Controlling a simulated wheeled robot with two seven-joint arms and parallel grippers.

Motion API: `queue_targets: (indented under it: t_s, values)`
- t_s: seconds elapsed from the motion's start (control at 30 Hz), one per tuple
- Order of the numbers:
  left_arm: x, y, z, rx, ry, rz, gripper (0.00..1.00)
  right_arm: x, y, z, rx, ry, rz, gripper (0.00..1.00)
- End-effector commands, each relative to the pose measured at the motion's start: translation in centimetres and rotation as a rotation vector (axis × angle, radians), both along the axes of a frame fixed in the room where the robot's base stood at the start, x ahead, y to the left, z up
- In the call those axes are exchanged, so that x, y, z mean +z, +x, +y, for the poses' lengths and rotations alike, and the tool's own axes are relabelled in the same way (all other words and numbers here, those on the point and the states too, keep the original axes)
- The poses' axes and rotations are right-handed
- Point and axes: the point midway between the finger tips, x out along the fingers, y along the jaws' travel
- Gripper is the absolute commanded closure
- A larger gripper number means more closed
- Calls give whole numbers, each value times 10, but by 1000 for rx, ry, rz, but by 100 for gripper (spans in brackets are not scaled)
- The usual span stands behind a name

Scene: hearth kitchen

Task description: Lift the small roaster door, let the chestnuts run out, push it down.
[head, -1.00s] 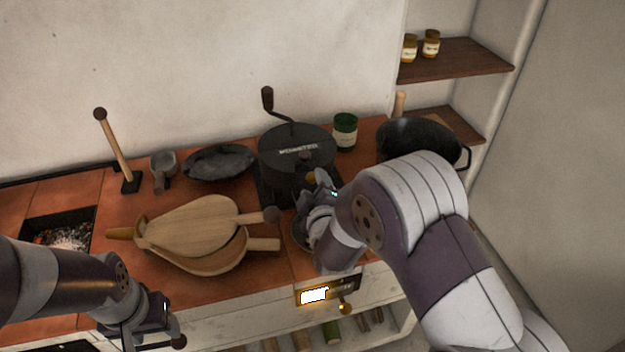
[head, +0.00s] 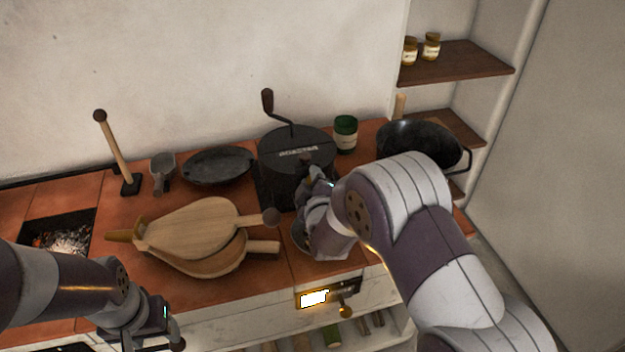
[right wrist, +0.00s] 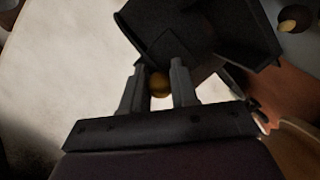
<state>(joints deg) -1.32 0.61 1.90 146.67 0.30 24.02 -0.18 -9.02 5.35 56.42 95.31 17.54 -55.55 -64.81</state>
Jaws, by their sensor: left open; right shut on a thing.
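The black roaster (head: 285,165) with its crank handle (head: 268,103) stands on the tiled counter. My right gripper (head: 308,187) is at the roaster's front. A bowl (head: 298,238) below the roaster's front is mostly covered by my right gripper. No chestnuts can be made out. My left gripper (head: 155,340) is open and empty at the counter's front edge.
Wooden bellows (head: 190,228) lie left of the roaster, near an ember pit (head: 70,238).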

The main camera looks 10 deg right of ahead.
Motion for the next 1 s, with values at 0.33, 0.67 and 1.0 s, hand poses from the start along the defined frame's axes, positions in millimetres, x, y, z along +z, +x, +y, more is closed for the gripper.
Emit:
queue_targets:
  t_s: [0.33,0.67,1.0]
  values:
    - [-31,0,0,0,0,0,43,-52,-3,0,1,-2,20,100]
    - [-29,0,0,0,0,0,43,-50,-3,0,2,-2,19,47]
    - [-28,0,0,0,0,0,43,-45,-1,0,1,-1,9,47]
